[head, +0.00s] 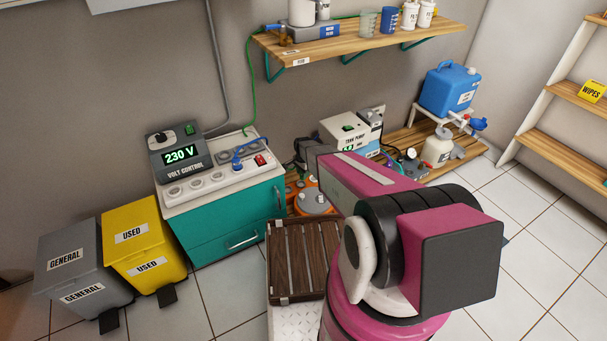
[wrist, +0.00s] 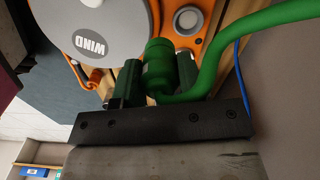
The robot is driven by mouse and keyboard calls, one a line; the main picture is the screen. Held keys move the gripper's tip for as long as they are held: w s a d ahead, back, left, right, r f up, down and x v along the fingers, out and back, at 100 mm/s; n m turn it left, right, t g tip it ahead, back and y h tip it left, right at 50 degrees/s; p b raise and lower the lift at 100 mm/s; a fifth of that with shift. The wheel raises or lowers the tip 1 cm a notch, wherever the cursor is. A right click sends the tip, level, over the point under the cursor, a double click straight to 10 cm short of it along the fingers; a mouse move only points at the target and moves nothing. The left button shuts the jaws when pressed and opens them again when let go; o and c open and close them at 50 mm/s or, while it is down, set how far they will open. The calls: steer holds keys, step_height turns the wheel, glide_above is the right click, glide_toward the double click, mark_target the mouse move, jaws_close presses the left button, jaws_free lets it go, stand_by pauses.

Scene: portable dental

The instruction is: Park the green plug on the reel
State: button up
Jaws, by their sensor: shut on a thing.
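The green plug (wrist: 157,66) is between the two fingers of my gripper (wrist: 157,80) in the wrist view, with a thick green cord curving up to the right from it. My gripper is shut on the plug. The reel (wrist: 100,22) has an orange frame and a grey disc marked WIND; it lies just beyond and to the left of the plug in this view. Whether plug and reel touch, I cannot tell. In the head view the reel (head: 314,201) sits low, right of the teal cabinet, partly hidden by my arm; the plug is hidden there.
The teal cabinet (head: 222,233) carries the volt control box (head: 175,150) and sockets. A tank pump (head: 345,130) and the low wooden shelf (head: 405,150) stand behind my arm. A wooden wall shelf (head: 360,42) is above. Yellow (head: 140,245) and grey bins (head: 72,262) stand left.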

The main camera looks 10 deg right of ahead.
steer(key=shift+w+a+f, duration=0.1)
steer(key=shift+w+f, duration=0.7)
steer(key=shift+f, duration=0.6)
steer(key=shift+w+a+f, duration=0.1)
steer(key=shift+w+f, duration=0.75)
steer(key=shift+f, duration=0.6)
steer(key=shift+w+a+f, duration=0.1)
steer(key=shift+w+f, duration=0.7)
steer(key=shift+f, duration=0.6)
steer(key=shift+f, duration=0.9)
steer(key=o, duration=1)
steer(key=shift+o, duration=0.2)
steer(key=shift+r, duration=0.15)
